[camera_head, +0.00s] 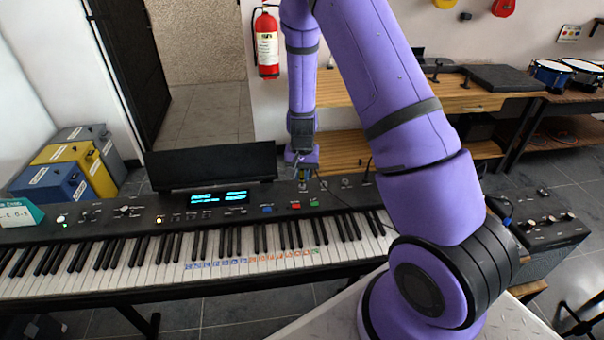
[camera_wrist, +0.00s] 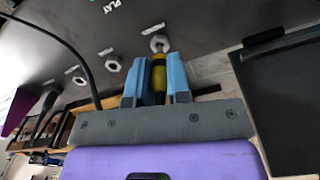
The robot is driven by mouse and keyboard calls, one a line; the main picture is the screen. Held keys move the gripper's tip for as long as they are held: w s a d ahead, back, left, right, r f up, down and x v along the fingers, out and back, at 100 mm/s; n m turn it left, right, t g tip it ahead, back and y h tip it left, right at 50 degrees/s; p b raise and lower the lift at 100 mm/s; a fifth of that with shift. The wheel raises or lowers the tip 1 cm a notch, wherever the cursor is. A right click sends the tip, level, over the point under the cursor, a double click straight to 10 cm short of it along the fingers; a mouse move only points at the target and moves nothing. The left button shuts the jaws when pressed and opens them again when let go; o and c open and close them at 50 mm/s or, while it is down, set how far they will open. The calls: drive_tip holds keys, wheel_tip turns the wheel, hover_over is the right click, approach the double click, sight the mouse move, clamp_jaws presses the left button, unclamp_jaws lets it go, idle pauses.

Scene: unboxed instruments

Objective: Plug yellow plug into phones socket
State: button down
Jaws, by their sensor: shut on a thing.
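My gripper (camera_wrist: 157,82) has its two blue fingers shut on the yellow plug (camera_wrist: 159,72). The plug points at a metal ringed socket (camera_wrist: 159,43) on the dark keyboard panel. The plug's front end is right at this socket; I cannot tell whether its tip is inside. The label by this socket is too small and slanted to read, so I cannot tell whether it is the phones socket. In the head view my gripper (camera_head: 304,178) is at the back edge of the keyboard (camera_head: 130,222), right of its display; the plug is too small to make out there.
Two more sockets, a nearer one (camera_wrist: 113,64) and a farther one (camera_wrist: 80,80), sit left along the panel in the wrist view. A black cable (camera_wrist: 78,54) curves past them. A dark music stand (camera_head: 212,166) rises left of my gripper. A wooden bench (camera_head: 345,90) stands behind.

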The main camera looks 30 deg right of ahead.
drive_tip(key=shift+f, duration=1.05)
idle(1.0)
drive_tip(key=c, duration=1)
unclamp_jaws()
wheel_tip(320, 180, up, 11)
drive_tip(key=shift+f, duration=0.1)
drive_tip(key=shift+s, duration=0.1)
